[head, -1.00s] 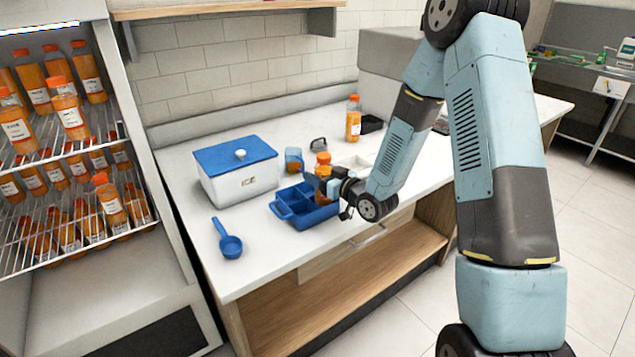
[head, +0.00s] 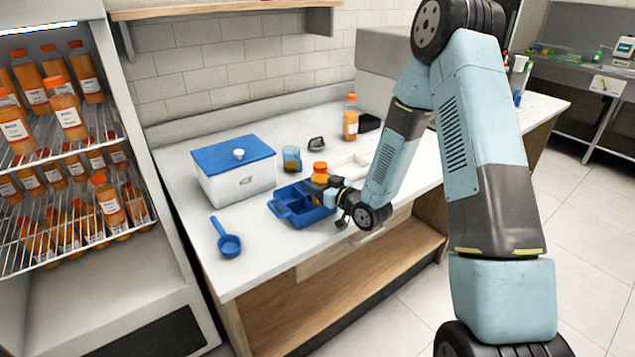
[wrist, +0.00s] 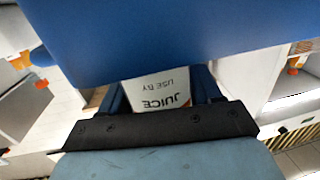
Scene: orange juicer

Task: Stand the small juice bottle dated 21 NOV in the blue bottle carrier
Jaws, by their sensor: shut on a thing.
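The blue bottle carrier (head: 291,216) stands on the white counter, with open compartments on its left. My gripper (head: 318,190) is at its right end, shut on a small orange juice bottle (head: 319,179) with an orange cap. The bottle looks upright, over or in the right part of the carrier. Its lower part is hidden, so I cannot tell whether it touches the carrier floor. In the wrist view, its white label (wrist: 160,92) reads JUICE and USE BY upside down between the fingers; the date is hidden. A blue surface, probably the carrier (wrist: 180,35), fills the top there.
A white ice box (head: 240,184) with a blue lid stands left of the carrier. A blue scoop (head: 229,245) lies at the front left. A measuring cup (head: 291,160) and a taller juice bottle (head: 351,118) stand behind. A fridge (head: 75,160) of bottles is at far left.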

